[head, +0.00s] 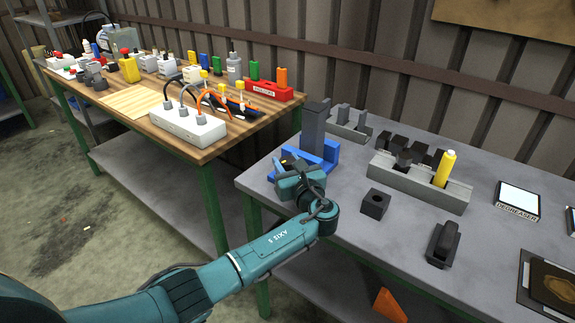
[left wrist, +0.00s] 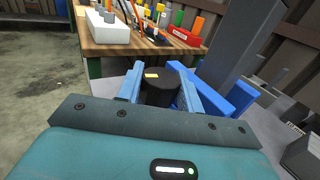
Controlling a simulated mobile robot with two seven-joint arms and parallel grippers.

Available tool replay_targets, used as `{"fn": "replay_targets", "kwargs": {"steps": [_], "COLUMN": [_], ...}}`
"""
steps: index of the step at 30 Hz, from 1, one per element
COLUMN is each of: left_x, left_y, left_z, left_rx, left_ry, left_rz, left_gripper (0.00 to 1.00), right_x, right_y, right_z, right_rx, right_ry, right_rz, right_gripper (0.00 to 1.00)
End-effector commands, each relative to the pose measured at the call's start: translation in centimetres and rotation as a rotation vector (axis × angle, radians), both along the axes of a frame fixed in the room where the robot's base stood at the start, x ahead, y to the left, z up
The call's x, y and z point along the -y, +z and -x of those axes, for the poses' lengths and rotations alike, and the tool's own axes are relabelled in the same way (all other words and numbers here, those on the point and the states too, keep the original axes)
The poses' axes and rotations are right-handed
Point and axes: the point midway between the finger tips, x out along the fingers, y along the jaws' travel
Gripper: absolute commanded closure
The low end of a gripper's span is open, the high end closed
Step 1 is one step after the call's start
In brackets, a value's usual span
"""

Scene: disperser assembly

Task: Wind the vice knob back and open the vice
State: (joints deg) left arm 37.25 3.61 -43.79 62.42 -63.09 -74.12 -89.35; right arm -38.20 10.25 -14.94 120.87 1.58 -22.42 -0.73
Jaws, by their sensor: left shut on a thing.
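The blue vice (head: 328,152) stands near the left end of the grey table, with a tall dark grey block (head: 314,126) upright in it. In the left wrist view the vice (left wrist: 242,97) and the block (left wrist: 235,52) are at the right. The black vice knob (left wrist: 160,93), with a yellow mark on top, sits between the two blue fingers of my left gripper (left wrist: 158,92). In the head view my left gripper (head: 290,165) is at the near left side of the vice, shut on the knob, which is mostly hidden there. My right gripper is not in view.
On the grey table are a grey holder (head: 420,186) with dark parts and a yellow bottle (head: 446,168), a black block (head: 375,203), a dark part (head: 443,244) and a degreaser box (head: 517,201). A crowded wooden table (head: 225,140) stands behind left.

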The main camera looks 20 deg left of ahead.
Motion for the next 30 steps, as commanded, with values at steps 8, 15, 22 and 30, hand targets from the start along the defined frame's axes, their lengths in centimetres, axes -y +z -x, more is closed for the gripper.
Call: {"fn": "replay_targets", "kwargs": {"steps": [8,15,22,30], "left_x": [-0.03,-0.04,-0.05,-0.02], "left_y": [0.00,0.03,0.04,0.03], "left_z": [0.00,-0.02,-0.03,-0.03], "left_rx": [0.000,0.001,0.001,0.001], "left_ry": [0.035,0.035,0.035,0.034], "left_rz": [0.000,-0.001,-0.001,-0.001], "left_gripper": [0.86,0.86,0.51,0.42], "right_x": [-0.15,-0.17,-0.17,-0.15], "right_y": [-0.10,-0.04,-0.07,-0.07], "right_z": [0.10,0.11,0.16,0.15], "right_rx": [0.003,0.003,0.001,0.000], "right_ry": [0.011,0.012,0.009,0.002], "right_rz": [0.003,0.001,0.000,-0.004], "right_gripper": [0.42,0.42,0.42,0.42]}}
